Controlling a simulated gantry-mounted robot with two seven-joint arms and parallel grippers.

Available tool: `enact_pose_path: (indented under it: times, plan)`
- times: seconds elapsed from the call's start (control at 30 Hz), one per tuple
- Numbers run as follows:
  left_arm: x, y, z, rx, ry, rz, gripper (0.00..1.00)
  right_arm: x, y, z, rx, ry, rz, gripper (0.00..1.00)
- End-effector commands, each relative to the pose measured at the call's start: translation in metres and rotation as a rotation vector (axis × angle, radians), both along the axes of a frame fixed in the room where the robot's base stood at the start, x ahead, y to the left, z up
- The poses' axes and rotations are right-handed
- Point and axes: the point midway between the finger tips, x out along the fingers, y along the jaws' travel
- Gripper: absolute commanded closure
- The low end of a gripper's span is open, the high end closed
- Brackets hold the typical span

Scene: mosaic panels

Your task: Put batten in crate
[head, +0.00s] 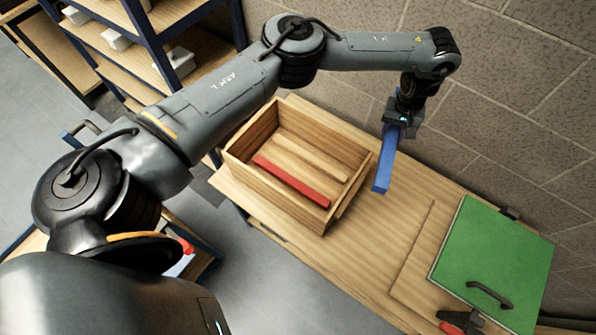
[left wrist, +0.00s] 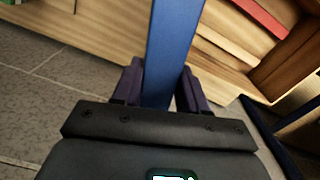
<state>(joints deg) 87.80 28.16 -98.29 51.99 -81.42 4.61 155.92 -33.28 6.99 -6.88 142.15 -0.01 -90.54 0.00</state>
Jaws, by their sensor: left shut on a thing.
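A blue batten (head: 384,171) is held in my left gripper (head: 399,124), which is shut on it above the table, to the right of the crate. The batten also shows in the left wrist view (left wrist: 172,45), running up between the gripper's fingers (left wrist: 158,90). The wooden crate (head: 237,154) is open-topped and stands on the table. Inside it lie a red batten (head: 291,181) and a plain wood batten (head: 312,156). The left wrist view shows part of the red batten (left wrist: 262,17) at the top right. My right gripper is not in view.
The wooden table (head: 365,232) has clear room between the crate and a green panel (head: 490,262) with a dark handle at the right. A red and black tool (head: 458,325) lies at the front. A brick wall (head: 500,90) stands behind, and a shelf unit (head: 150,45) at the left.

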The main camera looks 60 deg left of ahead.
Motion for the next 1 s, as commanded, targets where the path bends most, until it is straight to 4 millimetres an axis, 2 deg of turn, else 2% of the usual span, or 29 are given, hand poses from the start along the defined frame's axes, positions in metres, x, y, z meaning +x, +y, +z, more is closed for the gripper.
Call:
enact_pose_path:
  times: [0.03, 0.27, 0.5, 0.7, 1.0]
  plan:
    - [-0.007, 0.013, -0.004, -0.005, 0.006, 0.049, 1.0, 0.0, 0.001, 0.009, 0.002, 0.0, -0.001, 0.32]
    - [-0.04, 0.062, -0.034, -0.015, 0.014, 0.23, 1.0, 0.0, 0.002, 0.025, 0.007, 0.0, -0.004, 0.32]
    - [-0.086, 0.108, -0.065, -0.016, 0.017, 0.372, 1.0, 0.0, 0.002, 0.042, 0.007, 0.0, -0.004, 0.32]
    - [-0.122, 0.135, -0.084, -0.013, 0.011, 0.442, 1.0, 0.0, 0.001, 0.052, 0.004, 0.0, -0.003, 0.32]
    - [-0.171, 0.161, -0.108, -0.004, 0.003, 0.495, 1.0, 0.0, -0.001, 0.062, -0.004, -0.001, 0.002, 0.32]
